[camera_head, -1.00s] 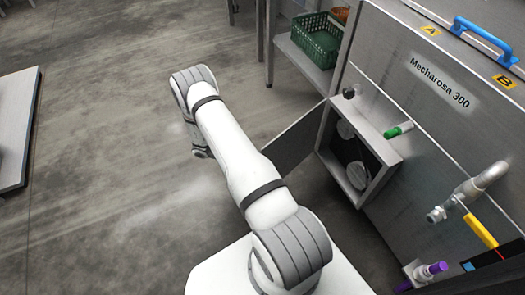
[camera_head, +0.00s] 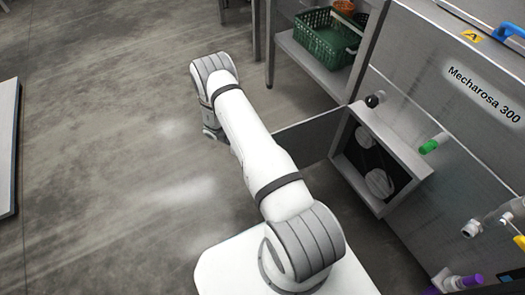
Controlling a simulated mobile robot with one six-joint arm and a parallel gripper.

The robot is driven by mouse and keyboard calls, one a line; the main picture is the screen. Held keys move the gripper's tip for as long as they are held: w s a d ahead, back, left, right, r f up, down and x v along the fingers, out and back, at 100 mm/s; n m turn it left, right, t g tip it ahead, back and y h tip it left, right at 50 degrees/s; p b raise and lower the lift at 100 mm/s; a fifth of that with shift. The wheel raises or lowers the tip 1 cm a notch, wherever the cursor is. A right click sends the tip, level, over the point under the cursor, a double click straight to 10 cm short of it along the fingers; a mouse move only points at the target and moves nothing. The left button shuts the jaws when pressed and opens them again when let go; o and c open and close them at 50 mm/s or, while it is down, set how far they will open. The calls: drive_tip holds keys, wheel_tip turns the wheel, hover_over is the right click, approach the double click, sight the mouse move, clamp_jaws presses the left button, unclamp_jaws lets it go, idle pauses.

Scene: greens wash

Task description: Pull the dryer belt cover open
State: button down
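The dryer belt cover (camera_head: 303,136) is a flat grey panel hinged at the left edge of an open box (camera_head: 408,157) on the side of the machine. It stands swung out to the left, and the box's dark inside shows with two pale round pulleys (camera_head: 379,183). My white arm crosses in front of the cover's outer end and hides it. My gripper (camera_head: 213,134) is at the arm's far end, left of the cover and mostly hidden behind the wrist. I cannot see its fingers or whether it touches the cover.
The grey machine (camera_head: 425,85) fills the right side, with a black knob (camera_head: 375,99), a green-ended handle (camera_head: 433,144) and a metal pipe (camera_head: 492,218) sticking out. A shelf (camera_head: 312,62) with a green basket (camera_head: 325,40) stands behind. The floor to the left is clear up to a table (camera_head: 8,150).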

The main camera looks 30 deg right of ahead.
drive_tip(key=shift+a, duration=0.25)
drive_tip(key=c, duration=1.6)
unclamp_jaws()
drive_tip(key=shift+c, duration=0.2)
drive_tip(key=shift+d, duration=0.1)
drive_tip(key=shift+p+v, duration=0.55)
drive_tip(key=shift+v, duration=3.35)
drive_tip(key=shift+r, duration=0.1)
